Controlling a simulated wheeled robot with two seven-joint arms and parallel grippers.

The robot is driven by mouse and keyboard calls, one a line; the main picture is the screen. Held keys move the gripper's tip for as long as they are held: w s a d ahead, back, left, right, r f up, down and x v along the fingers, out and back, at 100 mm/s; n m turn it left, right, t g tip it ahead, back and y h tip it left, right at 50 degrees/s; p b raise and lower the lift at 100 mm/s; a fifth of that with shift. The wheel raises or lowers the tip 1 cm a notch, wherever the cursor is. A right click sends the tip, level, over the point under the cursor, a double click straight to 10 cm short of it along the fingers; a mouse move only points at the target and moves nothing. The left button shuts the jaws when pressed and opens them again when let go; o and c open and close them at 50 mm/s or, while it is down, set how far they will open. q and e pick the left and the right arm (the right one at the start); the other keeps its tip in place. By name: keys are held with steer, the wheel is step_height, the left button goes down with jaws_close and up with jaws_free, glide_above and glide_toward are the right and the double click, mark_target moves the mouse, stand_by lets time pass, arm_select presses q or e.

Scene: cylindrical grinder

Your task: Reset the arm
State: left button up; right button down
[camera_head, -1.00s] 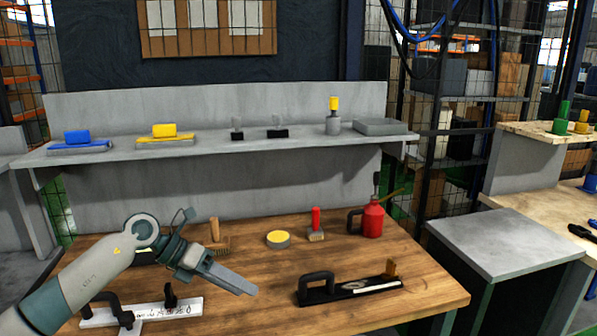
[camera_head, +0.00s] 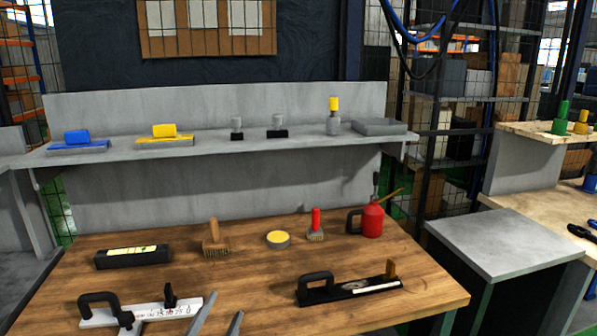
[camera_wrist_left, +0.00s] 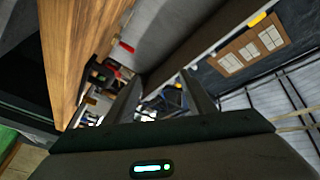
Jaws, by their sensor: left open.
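My left gripper (camera_head: 219,310) shows only as two grey fingertips at the bottom edge of the head view, in front of the wooden table. The rest of its arm is out of that view. In the left wrist view my left gripper (camera_wrist_left: 161,92) has its two fingers apart with nothing between them. That view is tilted, with the wooden table (camera_wrist_left: 78,45) at its left side. My right gripper shows in neither view.
On the table (camera_head: 270,275) are a white-based tool (camera_head: 150,312), a black-handled tool (camera_head: 345,288), a dark box (camera_head: 132,257), brushes (camera_head: 216,240), a yellow-topped tin (camera_head: 278,239) and a red can (camera_head: 372,219). A grey shelf (camera_head: 205,144) runs behind. The table's middle is clear.

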arm_select(q)
steer(key=s+a+f+n+g+y, duration=0.2)
steer(key=s+a+f+n+g, duration=0.15)
steer(key=s+f, duration=0.35)
steer(key=s+a+f+n+g+y, duration=0.35)
steer(key=s+f, duration=0.25)
steer(key=f, duration=0.4)
steer(key=s+f+n+g+h, duration=0.1)
steer(key=s+f+g, duration=0.35)
steer(key=s, duration=0.75)
steer(key=s+f+n+g+h, duration=0.15)
steer(key=s+f+g, duration=0.3)
steer(key=s, duration=0.65)
steer(key=w+d+f+t, duration=0.1)
steer(key=w+d+f, duration=0.1)
steer(key=f, duration=1)
steer(key=w+d+f, duration=0.2)
steer(key=f, duration=1)
steer(key=s+f, duration=0.3)
steer(key=f, duration=0.5)
steer(key=s+f+t, duration=0.1)
steer(key=s+f, duration=0.3)
steer(key=f, duration=0.4)
steer(key=shift+s+f, duration=0.2)
steer(key=shift+s, duration=0.1)
